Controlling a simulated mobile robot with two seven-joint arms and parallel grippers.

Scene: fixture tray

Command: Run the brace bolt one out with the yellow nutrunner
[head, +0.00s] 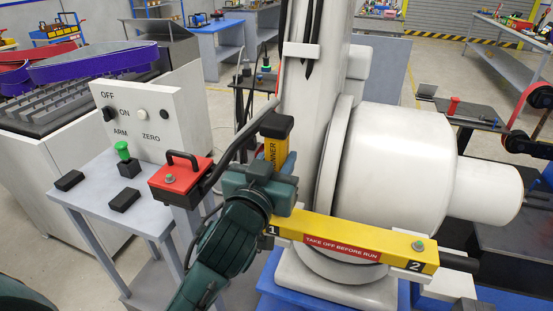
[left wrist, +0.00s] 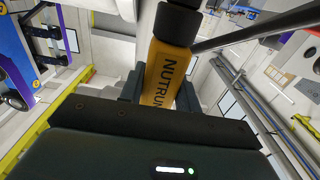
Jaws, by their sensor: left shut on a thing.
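The yellow nutrunner (head: 276,152) with a dark cap stands roughly upright in my left gripper (head: 272,184), over the end marked 1 of the yellow brace (head: 310,236). In the left wrist view the nutrunner (left wrist: 166,75) is between the gripper's two fingers (left wrist: 160,95). The brace lies across the front of the white machine and carries a red label, "TAKE OFF BEFORE RUN". Bolt two (head: 418,246) shows a green top at the end marked 2. Bolt one and the nutrunner's lower tip are hidden behind my gripper, so I cannot tell whether they touch. My right gripper is out of view.
The large white machine (head: 385,165) stands just behind the brace. On the left are a white switch panel (head: 150,122), a red handled block (head: 180,178), a green button (head: 123,150) and small black blocks on a grey table (head: 92,207).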

